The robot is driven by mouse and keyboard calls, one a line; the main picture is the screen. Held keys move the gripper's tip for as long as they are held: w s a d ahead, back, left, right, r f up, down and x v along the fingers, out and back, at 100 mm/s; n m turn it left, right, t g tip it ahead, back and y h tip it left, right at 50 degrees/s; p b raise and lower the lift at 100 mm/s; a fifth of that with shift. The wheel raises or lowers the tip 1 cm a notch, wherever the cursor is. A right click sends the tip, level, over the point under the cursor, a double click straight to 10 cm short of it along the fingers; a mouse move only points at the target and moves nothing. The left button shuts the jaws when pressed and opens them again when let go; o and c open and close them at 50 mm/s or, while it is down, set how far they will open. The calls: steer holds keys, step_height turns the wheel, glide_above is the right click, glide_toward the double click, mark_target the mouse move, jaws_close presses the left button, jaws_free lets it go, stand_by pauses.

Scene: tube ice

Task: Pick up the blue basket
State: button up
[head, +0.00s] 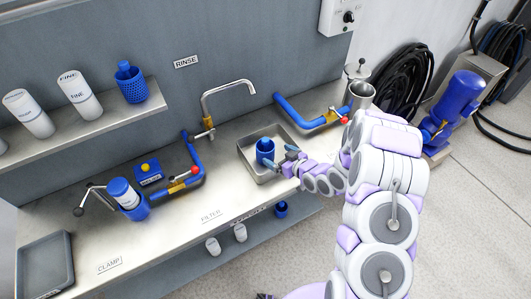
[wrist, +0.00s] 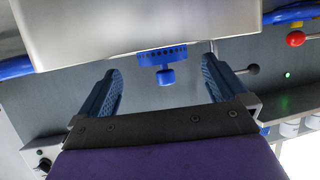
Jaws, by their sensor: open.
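A blue item (head: 265,150) stands in the steel sink (head: 247,162) in the head view. A blue perforated basket (head: 133,85) with a knob stands on the wall shelf. In the wrist view, a blue piece (wrist: 163,56) with a row of holes and a knob shows between my fingers, partly hidden by a steel surface (wrist: 125,28). It appears to be the item in the sink. My gripper (head: 287,160) is at the sink's right side, beside that item. Its fingers (wrist: 163,90) are spread with nothing held between them.
A faucet (head: 225,88) stands behind the sink. Blue pipes with valves flank it, left (head: 188,172) and right (head: 318,120). A steel container (head: 360,96) stands at the counter's right end. White canisters (head: 80,95) stand on the shelf. The front counter is mostly clear.

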mark_target(265, 148)
steer(key=b+x, duration=0.1)
steer(key=x, duration=0.8)
steer(key=shift+s+a+b, duration=0.1)
steer(key=shift+b, duration=0.25)
steer(key=shift+r, duration=0.1)
steer(key=c, duration=1)
